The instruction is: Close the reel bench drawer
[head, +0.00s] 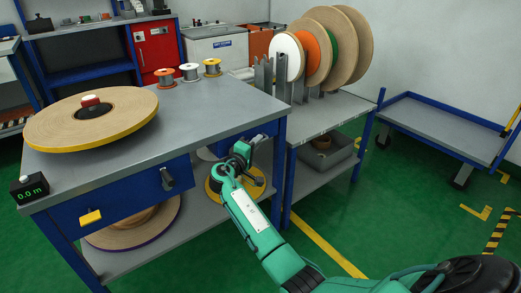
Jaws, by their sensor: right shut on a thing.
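The reel bench (215,118) has a grey top and a blue frame. A wide blue drawer front (128,196) sits under its front edge, with a yellow piece (90,216) and a dark handle (167,179). A smaller blue panel shows near the right front leg. I cannot tell how far the drawer stands out. My right gripper (243,148) is by that panel, right of the wide front, below the bench top. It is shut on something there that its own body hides. My left gripper is out of view.
A large tan reel (92,117) lies on the bench, with a black meter (28,187) at the corner. Reels lie on the shelf below. A rack of upright discs (312,48) stands on the side table (325,116). Green floor is open at front right.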

